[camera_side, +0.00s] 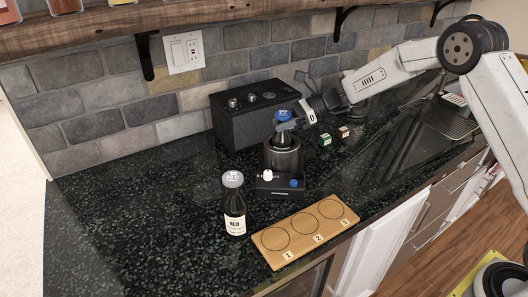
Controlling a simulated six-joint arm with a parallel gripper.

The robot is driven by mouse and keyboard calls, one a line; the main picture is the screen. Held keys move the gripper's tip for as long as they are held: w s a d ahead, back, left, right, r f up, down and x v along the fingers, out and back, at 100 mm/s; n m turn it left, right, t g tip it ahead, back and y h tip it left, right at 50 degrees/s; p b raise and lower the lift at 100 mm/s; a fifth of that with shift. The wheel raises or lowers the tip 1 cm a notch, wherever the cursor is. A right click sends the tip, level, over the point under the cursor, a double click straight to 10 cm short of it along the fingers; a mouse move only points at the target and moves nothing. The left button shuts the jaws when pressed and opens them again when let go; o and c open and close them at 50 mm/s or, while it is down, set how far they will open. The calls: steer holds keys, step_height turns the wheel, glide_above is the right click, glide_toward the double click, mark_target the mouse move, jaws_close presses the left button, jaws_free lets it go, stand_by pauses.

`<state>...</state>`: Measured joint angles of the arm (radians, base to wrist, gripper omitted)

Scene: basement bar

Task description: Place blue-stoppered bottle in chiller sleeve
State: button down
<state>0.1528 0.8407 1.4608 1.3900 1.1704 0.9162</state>
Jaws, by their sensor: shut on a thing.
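The blue-stoppered bottle (283,127) is upright at the dark chiller sleeve (282,160), near the middle of the counter. Its blue top and dark neck show above the sleeve's rim. Its lower part is hidden, apparently inside the sleeve; I cannot tell whether it rests on the bottom. My gripper (295,118) reaches in from the right and is shut on the bottle near its neck. The fingertips are small and partly hidden.
A dark bottle with a grey top and a "RED" label (234,208) stands at front left. A wooden board (304,232) with three numbered circles lies at the front edge. A small black holder (279,191) sits before the sleeve. A black speaker (235,124) stands behind.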

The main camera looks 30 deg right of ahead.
steer(key=shift+c, duration=2.1)
jaws_free()
steer(key=shift+r, duration=0.2)
steer(key=v, duration=1.2)
steer(key=shift+f, duration=0.15)
